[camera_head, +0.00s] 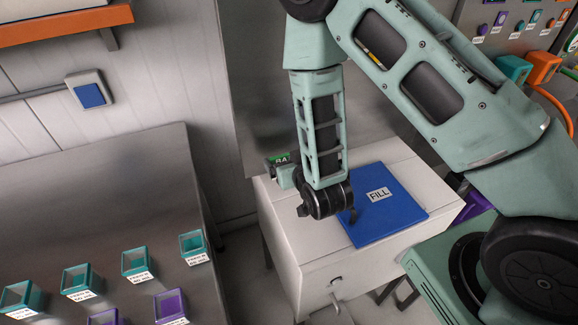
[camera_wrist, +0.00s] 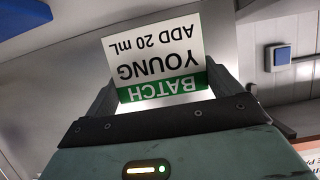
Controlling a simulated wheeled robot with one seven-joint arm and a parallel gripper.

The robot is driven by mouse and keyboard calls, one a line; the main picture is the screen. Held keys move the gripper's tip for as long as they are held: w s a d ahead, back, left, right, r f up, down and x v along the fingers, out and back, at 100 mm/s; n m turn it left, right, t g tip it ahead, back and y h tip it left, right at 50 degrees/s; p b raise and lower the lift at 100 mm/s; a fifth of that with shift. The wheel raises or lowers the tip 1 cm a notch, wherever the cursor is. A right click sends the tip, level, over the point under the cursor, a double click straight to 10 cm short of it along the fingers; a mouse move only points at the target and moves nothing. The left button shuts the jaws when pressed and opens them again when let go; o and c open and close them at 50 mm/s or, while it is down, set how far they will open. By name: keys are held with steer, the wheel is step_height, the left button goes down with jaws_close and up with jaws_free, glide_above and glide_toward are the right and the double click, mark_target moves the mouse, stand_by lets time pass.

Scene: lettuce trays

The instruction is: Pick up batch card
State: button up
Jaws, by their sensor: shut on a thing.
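The batch card (camera_wrist: 155,62) is a white card with a green band. In the wrist view it reads upside down "BATCH", "YOUNG" and "ADD 20 mL". My gripper (camera_wrist: 160,88) is shut on it, with a dark finger at each side of the card.
A blue mat labelled "FILL" (camera_head: 392,215) lies on the cabinet top, right of my wrist. A metal table (camera_head: 90,190) at left bears several teal and purple pots. A blue wall switch (camera_head: 90,95) and an orange-edged shelf (camera_head: 70,25) are at upper left.

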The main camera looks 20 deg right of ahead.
step_height(320, 180, up, 4)
steer(key=shift+r+b, duration=0.1)
steer(key=shift+b, duration=0.25)
steer(key=s+p, duration=1.4)
steer(key=s, duration=0.5)
steer(key=shift+s, duration=0.35)
